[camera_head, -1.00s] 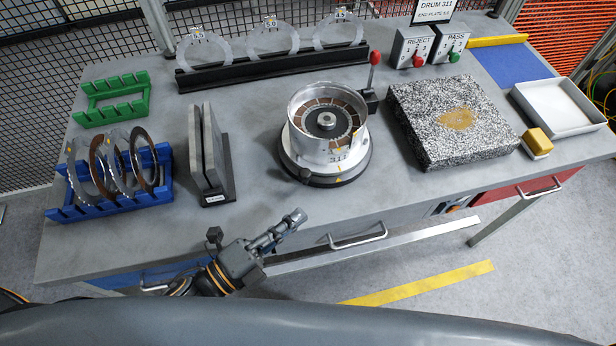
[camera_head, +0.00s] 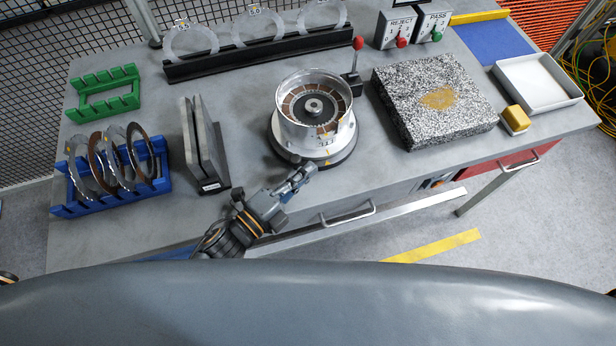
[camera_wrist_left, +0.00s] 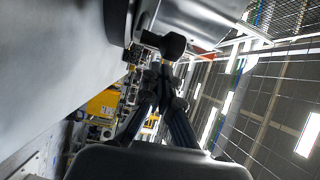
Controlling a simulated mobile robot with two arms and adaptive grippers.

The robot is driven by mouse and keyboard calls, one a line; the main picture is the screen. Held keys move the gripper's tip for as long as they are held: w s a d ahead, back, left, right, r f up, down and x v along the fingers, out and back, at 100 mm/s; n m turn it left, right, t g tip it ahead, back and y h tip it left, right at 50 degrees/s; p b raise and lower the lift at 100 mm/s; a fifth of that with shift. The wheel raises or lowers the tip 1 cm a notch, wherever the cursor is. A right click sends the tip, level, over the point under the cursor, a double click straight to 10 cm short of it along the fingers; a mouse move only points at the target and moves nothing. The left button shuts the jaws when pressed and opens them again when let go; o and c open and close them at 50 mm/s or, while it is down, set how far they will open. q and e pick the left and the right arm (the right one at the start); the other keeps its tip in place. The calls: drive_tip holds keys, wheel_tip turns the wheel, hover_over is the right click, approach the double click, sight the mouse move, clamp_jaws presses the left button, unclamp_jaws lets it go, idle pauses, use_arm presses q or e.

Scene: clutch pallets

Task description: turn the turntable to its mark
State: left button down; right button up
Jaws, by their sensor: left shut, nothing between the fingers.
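The turntable (camera_head: 347,157) is a dark round base on the grey bench, with a silver drum (camera_head: 290,126) standing on it. The drum is open at the top and shows brown segments and a dark hub inside. A yellow mark shows at the turntable's front edge. A small black knob (camera_head: 295,160) sits at its front left; a round black knob also shows in the left wrist view (camera_wrist_left: 173,46). My left gripper (camera_head: 309,171) is shut and empty, its tips close in front of the turntable's front edge. Whether they touch it, I cannot tell. My right gripper is out of view.
A red-knobbed lever (camera_head: 357,44) stands behind right of the turntable. Grey upright plates (camera_head: 203,150) stand to its left, and a blue rack (camera_head: 75,205) holds rings farther left. A speckled granite block (camera_head: 470,95) lies to the right. A drawer handle (camera_head: 345,216) projects below the bench front.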

use_arm(q)
drive_tip(key=shift+w+a, duration=0.15)
drive_tip(key=shift+a, duration=0.45)
drive_tip(key=shift+w+a, duration=0.3)
drive_tip(key=shift+a, duration=0.5)
